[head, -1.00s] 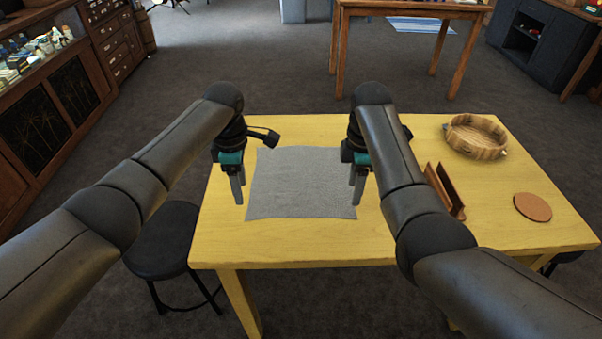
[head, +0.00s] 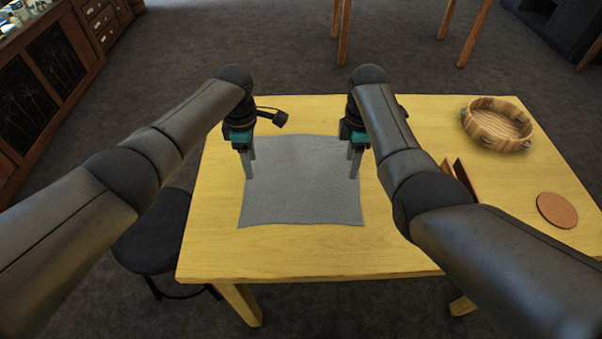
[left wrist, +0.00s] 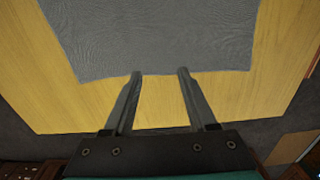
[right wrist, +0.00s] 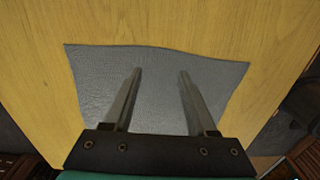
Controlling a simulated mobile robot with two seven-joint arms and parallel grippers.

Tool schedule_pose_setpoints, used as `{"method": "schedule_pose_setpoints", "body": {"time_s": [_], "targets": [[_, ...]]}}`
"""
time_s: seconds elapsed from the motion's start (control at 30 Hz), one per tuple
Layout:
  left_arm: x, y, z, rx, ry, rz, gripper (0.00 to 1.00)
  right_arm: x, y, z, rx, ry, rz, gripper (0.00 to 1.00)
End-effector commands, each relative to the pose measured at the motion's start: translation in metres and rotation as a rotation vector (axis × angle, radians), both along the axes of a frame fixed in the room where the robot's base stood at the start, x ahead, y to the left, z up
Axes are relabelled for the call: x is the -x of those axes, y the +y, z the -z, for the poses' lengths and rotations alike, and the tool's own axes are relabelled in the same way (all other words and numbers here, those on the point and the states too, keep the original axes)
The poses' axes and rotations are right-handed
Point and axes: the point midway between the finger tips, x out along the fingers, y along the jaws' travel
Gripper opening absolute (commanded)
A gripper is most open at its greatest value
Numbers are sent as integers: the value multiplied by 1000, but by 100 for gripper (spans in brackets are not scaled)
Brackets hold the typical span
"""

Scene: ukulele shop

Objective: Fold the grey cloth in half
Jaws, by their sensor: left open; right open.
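The grey cloth (head: 302,190) lies flat and spread out on the yellow table, with slightly wavy edges. It also shows in the left wrist view (left wrist: 150,35) and the right wrist view (right wrist: 160,85). My left gripper (head: 250,176) points down, open and empty, at the cloth's left edge; in the left wrist view its fingertips (left wrist: 160,71) are at the cloth's border. My right gripper (head: 353,174) points down, open and empty, near the cloth's right edge; in the right wrist view its fingertips (right wrist: 160,71) are over the cloth. The exact height of the fingertips above it cannot be told.
On the table (head: 290,258) to the right are a wooden tambourine (head: 497,124), a brown slotted stand (head: 462,180) partly behind my right arm, and a round brown coaster (head: 557,210). A dark stool (head: 155,238) is at the left. The table front is clear.

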Motion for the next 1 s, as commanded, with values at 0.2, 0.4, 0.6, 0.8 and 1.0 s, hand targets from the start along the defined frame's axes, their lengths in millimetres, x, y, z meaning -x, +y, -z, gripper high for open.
{"method": "schedule_pose_setpoints", "body": {"time_s": [0.2,0.4,0.6,0.8,1.0], "targets": [[0,-1,19,0,0,0,57,0,0,19,-1,1,0,57],[-1,0,27,0,-2,-1,57,0,0,27,-1,-1,0,57],[-1,0,27,0,-2,0,57,0,0,28,-1,-1,0,57],[0,0,29,0,-2,0,57,0,0,29,-1,-1,0,57],[0,0,30,0,-2,0,52,0,0,30,-1,0,0,52]]}}
